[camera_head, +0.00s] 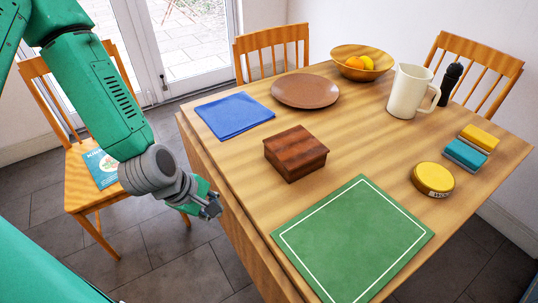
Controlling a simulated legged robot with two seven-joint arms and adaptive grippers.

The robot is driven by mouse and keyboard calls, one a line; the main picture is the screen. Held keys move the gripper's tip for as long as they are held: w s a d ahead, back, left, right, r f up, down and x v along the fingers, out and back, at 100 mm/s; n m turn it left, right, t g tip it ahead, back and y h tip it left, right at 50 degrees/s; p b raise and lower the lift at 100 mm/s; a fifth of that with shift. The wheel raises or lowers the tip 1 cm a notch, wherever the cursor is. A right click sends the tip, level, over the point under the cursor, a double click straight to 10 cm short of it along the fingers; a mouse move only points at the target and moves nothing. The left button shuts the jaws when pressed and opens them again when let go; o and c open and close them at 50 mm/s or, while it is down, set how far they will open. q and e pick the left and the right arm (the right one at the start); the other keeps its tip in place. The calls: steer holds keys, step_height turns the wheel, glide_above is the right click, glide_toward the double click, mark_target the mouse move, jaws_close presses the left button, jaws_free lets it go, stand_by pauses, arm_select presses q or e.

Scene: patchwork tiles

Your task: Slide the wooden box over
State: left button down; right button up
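The dark wooden box (295,153) sits closed on the wooden table, left of the table's middle. It lies between the blue cloth and the green mat (353,240), which has a white border line; a strip of bare table separates box and mat. My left gripper (214,207) is off the table's left edge, left of and below the box in the picture, apart from it. Its fingers are small and partly turned away, so their opening is unclear. My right gripper is not in view.
A blue cloth (234,115), brown plate (305,91), fruit bowl (361,65), cream pitcher (408,92), pepper mill (450,84), yellow tin (432,179) and sponges (465,154) stand around the box. The table edge (235,205) is beside my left gripper. Chairs surround the table.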

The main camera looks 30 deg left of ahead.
mark_target(274, 165)
arm_select(q)
steer(key=w+r+n+t+h+p, duration=0.1)
steer(key=w+r+n+t+h, duration=0.3)
steer(key=r+n, duration=0.6)
steer(key=w+d+f+b, duration=0.1)
steer(key=w+f, duration=0.1)
steer(key=w+d+f+y+b, duration=0.1)
steer(key=w+f, duration=0.1)
steer(key=w, duration=0.1)
steer(key=w+d+f+n+y+b, duration=0.1)
steer(key=w+f+b, duration=0.1)
steer(key=w+f, duration=0.1)
steer(key=shift+d+g, duration=0.15)
steer(key=shift+g, duration=0.25)
steer(key=w, duration=0.1)
steer(key=w+d, duration=0.1)
steer(key=d, duration=0.1)
steer(key=shift+w+r, duration=0.25)
steer(key=shift+w, duration=0.15)
steer(key=shift+w+d, duration=0.15)
steer(key=shift+w, duration=0.15)
steer(key=shift+w, duration=0.1)
